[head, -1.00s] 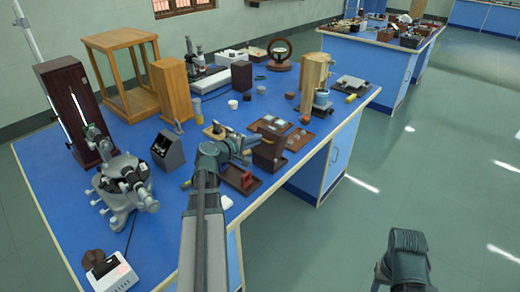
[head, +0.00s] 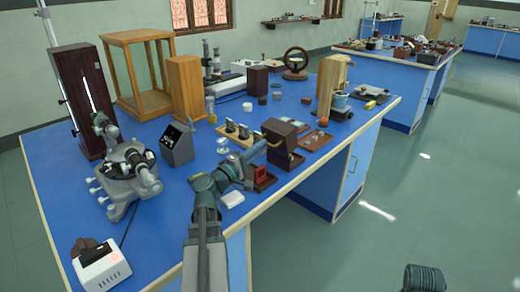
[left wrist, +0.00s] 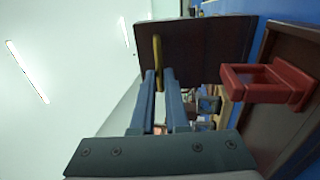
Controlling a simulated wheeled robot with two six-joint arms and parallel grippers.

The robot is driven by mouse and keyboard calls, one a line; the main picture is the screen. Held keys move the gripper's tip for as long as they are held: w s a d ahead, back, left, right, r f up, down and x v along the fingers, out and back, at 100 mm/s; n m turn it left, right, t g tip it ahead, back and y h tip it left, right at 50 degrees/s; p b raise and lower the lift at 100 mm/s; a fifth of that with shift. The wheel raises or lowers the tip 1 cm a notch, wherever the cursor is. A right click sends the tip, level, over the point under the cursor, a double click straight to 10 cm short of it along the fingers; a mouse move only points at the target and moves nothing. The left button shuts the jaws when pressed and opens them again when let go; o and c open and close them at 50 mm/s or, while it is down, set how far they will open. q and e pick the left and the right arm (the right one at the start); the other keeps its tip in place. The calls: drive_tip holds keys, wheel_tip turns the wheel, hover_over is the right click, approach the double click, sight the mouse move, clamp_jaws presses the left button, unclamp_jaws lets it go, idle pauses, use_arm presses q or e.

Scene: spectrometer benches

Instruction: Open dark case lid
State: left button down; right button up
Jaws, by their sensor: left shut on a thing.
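The dark case has a dark brown lid (head: 279,137) that stands raised, roughly upright, above its low tray (head: 264,183). In the left wrist view, the lid (left wrist: 205,42) is a dark panel with a brass tab (left wrist: 157,52) at its edge. My left gripper (head: 268,146) is at the lid's near side in the head view. In the left wrist view, its fingers (left wrist: 160,78) are shut on the brass tab. A red holder (left wrist: 266,84) sits in the open tray (left wrist: 297,45). Of my right arm, only a dark part shows at the bottom edge.
A small brown tray (head: 315,141) with flat pieces lies just right of the lid. A wooden rack of weights (head: 237,132) is behind, a grey meter box (head: 177,143) is left, and a white piece (head: 232,198) lies near the front edge. The floor at right is clear.

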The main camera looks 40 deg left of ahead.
use_arm(q)
drive_tip(key=shift+d+f, duration=0.15)
drive_tip(key=shift+f, duration=0.15)
drive_tip(key=shift+w, duration=0.1)
drive_tip(key=c, duration=1.3)
unclamp_jaws()
drive_tip(key=o, duration=0.4)
drive_tip(key=shift+w+f, duration=0.15)
drive_tip(key=shift+w, duration=0.1)
drive_tip(key=shift+s, duration=0.25)
